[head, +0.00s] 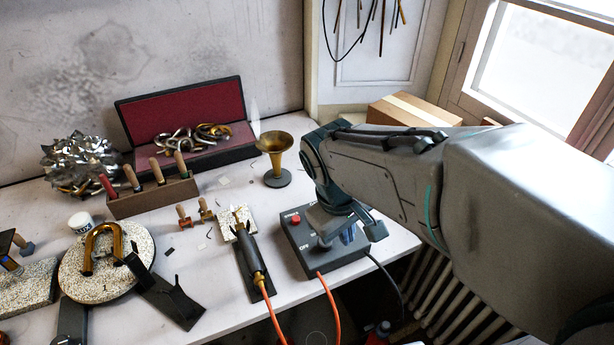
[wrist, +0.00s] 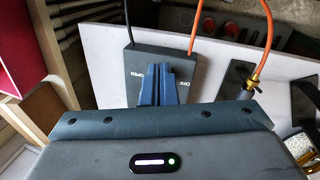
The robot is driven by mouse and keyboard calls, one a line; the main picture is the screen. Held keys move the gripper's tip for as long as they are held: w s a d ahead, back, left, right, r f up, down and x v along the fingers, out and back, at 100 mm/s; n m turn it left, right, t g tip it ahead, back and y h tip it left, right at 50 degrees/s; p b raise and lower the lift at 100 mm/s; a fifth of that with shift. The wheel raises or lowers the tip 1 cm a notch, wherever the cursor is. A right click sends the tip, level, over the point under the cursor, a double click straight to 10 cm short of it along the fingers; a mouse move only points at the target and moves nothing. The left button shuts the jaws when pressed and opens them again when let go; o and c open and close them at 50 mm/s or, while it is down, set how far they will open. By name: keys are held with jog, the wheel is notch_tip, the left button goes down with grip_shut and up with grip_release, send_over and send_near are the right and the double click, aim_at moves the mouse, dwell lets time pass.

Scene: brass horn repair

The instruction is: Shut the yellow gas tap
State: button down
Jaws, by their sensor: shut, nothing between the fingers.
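The dark grey control box (head: 300,250) stands at the front right of the bench, with a red button on its top. It also shows in the wrist view (wrist: 128,60), where the words OPEN and OFF can be read on either side of my fingers. My gripper (wrist: 157,90) is shut and empty, its blue fingers pointing at the top of the box between those words. In the head view my gripper (head: 347,234) is over the box's right part; I cannot tell if it touches. No yellow tap handle can be made out; my fingers may hide it.
An orange hose (head: 329,300) and a black cable run from the box. A torch (head: 246,250) with a brass fitting lies to its left. A brass horn bell (head: 275,155) stands behind. A radiator (head: 450,290) is beyond the bench's right edge.

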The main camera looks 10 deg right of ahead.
jog(key=w+a+f+n+h+p, duration=0.1)
jog(key=w+a+f+n+h, duration=0.1)
jog(key=w+a+n, duration=0.4)
jog(key=w+a+f+n+t+h+p, duration=0.1)
jog(key=w+a+n+h, duration=0.3)
jog(key=n, duration=0.6)
jog(key=w+a+f+p, duration=0.1)
jog(key=w+a, duration=0.1)
jog(key=shift+w+a+f, duration=0.15)
jog(key=shift+a, duration=0.2)
jog(key=p+x, duration=0.1)
jog(key=x, duration=0.8)
jog(key=shift+w+d, duration=0.15)
jog(key=shift+d, duration=0.1)
jog(key=shift+w+d+f+p, duration=0.1)
jog(key=shift+w+d+p, duration=0.2)
jog(key=shift+d, duration=0.4)
jog(key=shift+w+d+f+p, duration=0.15)
jog(key=shift+d+p, duration=0.2)
jog(key=shift+d, duration=0.4)
jog(key=shift+w+d+r+p, duration=0.1)
jog(key=shift+w+d+p, duration=0.2)
jog(key=shift+d, duration=0.4)
